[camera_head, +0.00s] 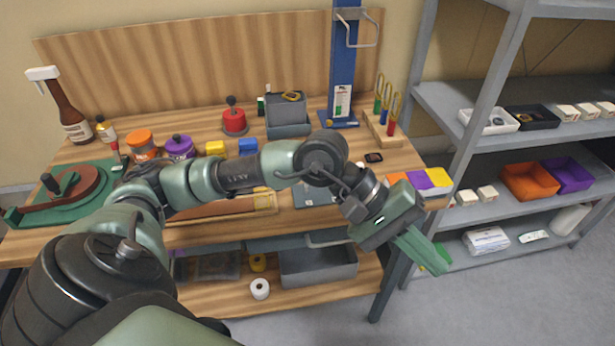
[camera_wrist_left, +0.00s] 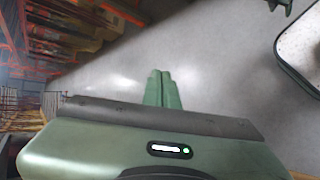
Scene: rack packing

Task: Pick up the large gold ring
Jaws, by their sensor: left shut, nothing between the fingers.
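I cannot pick out a large gold ring for certain. Several gold loops (camera_head: 395,104) on coloured handles stand upright in a wooden rack (camera_head: 384,138) at the back right of the workbench; their sizes are hard to tell. My left gripper (camera_head: 436,263) hangs past the bench's right front corner, in front of the shelf unit and well apart from the loops. Its green fingers are together and empty; the left wrist view also shows the fingers (camera_wrist_left: 162,88) side by side over grey floor. My right gripper is not in view.
The workbench (camera_head: 225,240) holds jars, a red pot (camera_head: 234,121), grey bins (camera_head: 288,128) and a blue stand (camera_head: 342,70) near the rack. A grey shelf unit (camera_head: 466,130) with trays and boxes stands at right. Floor (camera_head: 480,300) below my gripper is clear.

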